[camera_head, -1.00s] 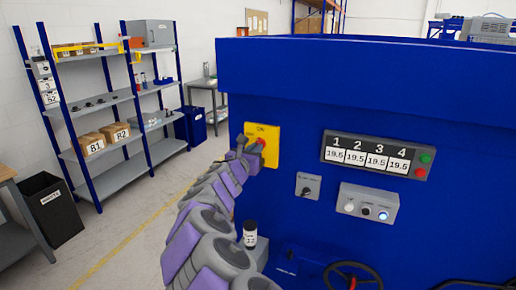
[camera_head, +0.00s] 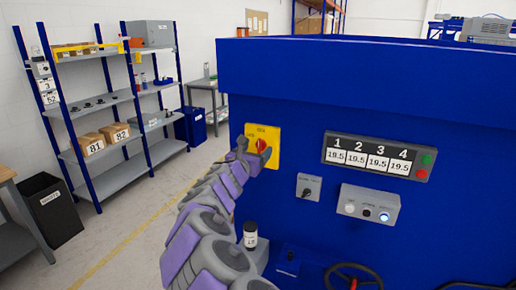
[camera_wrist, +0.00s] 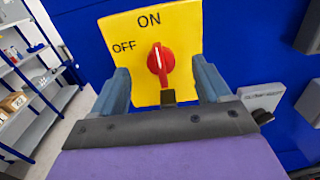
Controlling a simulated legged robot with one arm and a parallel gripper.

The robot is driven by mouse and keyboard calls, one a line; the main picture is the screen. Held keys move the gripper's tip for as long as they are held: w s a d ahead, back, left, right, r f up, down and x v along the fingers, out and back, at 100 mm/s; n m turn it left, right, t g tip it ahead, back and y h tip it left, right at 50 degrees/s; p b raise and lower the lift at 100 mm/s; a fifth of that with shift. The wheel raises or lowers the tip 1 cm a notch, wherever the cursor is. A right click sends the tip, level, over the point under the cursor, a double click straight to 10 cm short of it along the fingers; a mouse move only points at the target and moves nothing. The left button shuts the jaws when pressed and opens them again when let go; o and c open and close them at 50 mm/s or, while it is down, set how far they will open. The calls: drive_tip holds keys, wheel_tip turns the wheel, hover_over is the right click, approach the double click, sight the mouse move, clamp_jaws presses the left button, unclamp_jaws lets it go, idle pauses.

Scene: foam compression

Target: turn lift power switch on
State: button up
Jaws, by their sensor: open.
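The lift power switch is a yellow plate (camera_head: 268,133) with a red rotary knob (camera_head: 261,145) on the blue machine's front. In the wrist view, the plate (camera_wrist: 185,25) reads ON at the top and OFF at the upper left. The red knob (camera_wrist: 160,62) stands nearly upright, its white mark pointing up toward ON. My gripper (camera_head: 257,158) is just in front of the plate's lower part. In the wrist view its fingers (camera_wrist: 160,78) are spread on either side of the knob, apart from it, with nothing held between them.
Right of the switch are a small grey switch box (camera_head: 308,187), a display with several 19.5 readings (camera_head: 376,156) and a button box (camera_head: 369,205). A dark handwheel (camera_head: 352,277) is below. A black-capped bottle (camera_head: 250,236) stands beside my arm. Shelving (camera_head: 110,100) is at left.

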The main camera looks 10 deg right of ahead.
drive_tip(key=p+v, duration=0.1)
drive_tip(key=v, duration=0.6)
idle(0.7)
